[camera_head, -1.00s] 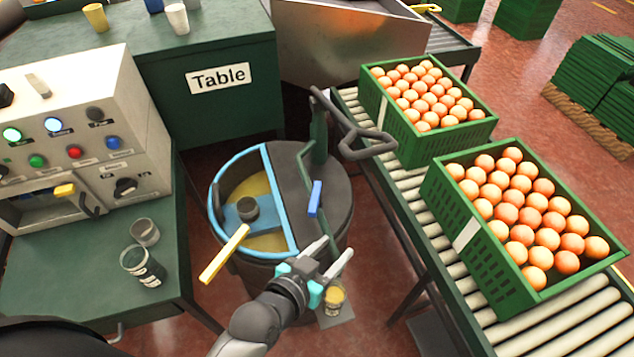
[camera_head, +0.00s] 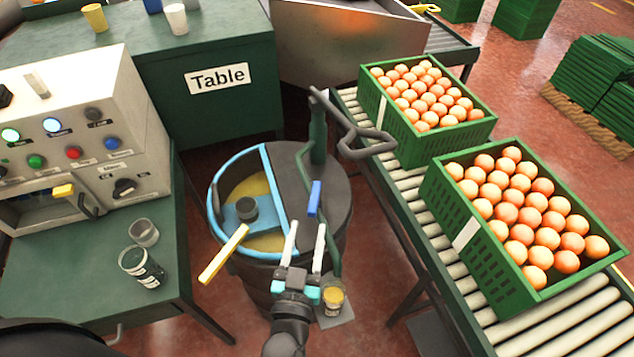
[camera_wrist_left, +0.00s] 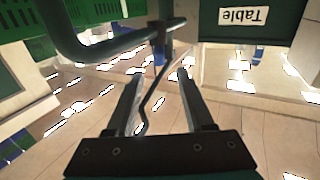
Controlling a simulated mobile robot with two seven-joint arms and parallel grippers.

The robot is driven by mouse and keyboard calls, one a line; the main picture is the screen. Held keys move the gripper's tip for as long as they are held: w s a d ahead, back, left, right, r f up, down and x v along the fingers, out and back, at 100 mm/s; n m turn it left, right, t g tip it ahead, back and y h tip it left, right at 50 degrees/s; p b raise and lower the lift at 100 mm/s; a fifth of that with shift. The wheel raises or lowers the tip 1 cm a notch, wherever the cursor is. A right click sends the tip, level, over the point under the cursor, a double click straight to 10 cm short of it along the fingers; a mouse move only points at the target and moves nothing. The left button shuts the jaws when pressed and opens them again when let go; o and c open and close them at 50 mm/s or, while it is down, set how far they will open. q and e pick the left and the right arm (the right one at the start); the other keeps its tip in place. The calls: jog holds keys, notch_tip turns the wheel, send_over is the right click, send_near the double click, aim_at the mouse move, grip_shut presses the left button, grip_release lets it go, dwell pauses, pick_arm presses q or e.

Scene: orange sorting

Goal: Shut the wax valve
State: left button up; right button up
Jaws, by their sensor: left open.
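A round dark wax tank (camera_head: 335,208) stands mid-view with a light-blue rim and yellow wax in its open left half. A green pipe (camera_head: 304,164) runs over its dark lid and down the near side. A small blue lever (camera_head: 315,198), which looks like the valve handle, stands upright on this pipe. My left gripper (camera_head: 306,230) is open and empty, just below the lever in the picture, fingers pointing toward the tank. In the left wrist view, the open fingers (camera_wrist_left: 159,77) have nothing between them touching; a dark pipe (camera_wrist_left: 110,45) curves beyond. My right gripper is out of view.
A cup of yellow wax (camera_head: 332,297) sits on a plate beside my left gripper. A yellow handle (camera_head: 224,254) sticks out at the tank's left. A dark looped handle (camera_head: 367,146) rises behind. A roller conveyor (camera_head: 455,262) with orange crates (camera_head: 484,272) borders the right.

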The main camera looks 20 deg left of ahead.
aim_at(317, 183)
pick_arm(q)
jog(key=w, duration=0.4)
jog(key=w+a+b, duration=0.1)
jog(key=w, duration=0.3)
jog(key=w+b, duration=0.1)
jog(key=w, duration=0.4)
jog(key=shift+a, duration=0.3)
jog(key=shift+s, duration=0.1)
grip_shut()
